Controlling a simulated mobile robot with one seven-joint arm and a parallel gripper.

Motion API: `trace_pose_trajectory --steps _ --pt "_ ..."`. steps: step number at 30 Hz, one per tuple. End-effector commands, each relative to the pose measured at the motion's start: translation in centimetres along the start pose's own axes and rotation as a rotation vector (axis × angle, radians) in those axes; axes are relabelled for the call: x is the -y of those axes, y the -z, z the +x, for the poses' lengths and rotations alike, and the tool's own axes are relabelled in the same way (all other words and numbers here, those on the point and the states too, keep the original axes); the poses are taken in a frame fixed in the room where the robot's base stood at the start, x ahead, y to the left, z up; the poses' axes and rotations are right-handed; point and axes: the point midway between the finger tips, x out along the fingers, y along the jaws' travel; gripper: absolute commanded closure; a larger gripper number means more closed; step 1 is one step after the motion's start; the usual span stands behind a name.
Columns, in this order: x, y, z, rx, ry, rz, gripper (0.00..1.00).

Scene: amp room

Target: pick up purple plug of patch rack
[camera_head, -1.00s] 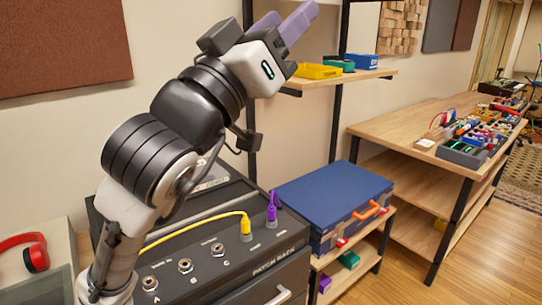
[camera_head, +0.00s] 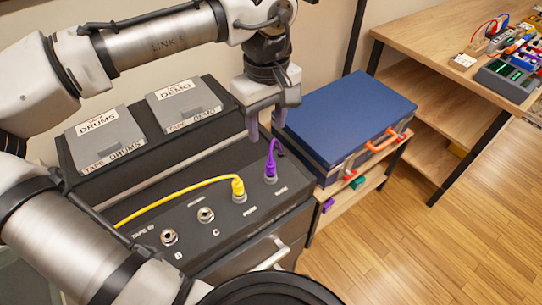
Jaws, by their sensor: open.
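The fingertips look close to the plug's cable in the picture; I cannot tell the exact gap in depth.
Two tape boxes labelled DRUMS (camera_head: 104,138) and DEMO (camera_head: 184,103) lie behind the rack. A blue case (camera_head: 345,115) with an orange handle stands close on the right. A wooden bench (camera_head: 440,65) with gear is farther right. Open floor (camera_head: 440,240) lies at the lower right.

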Motion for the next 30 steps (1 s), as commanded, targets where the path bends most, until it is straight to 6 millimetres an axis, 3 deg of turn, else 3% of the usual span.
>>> trace_pose_trajectory --steps 9,17,25,30 --pt "-0.1 -0.1 5.9 0.000 -0.003 0.006 0.55" --pt "-0.3 -0.1 7.7 -0.001 -0.004 0.008 0.55" --pt "-0.6 -0.4 11.3 -0.001 -0.004 0.008 0.55" --pt "-0.7 -0.3 12.4 -0.002 -0.006 0.009 0.55"
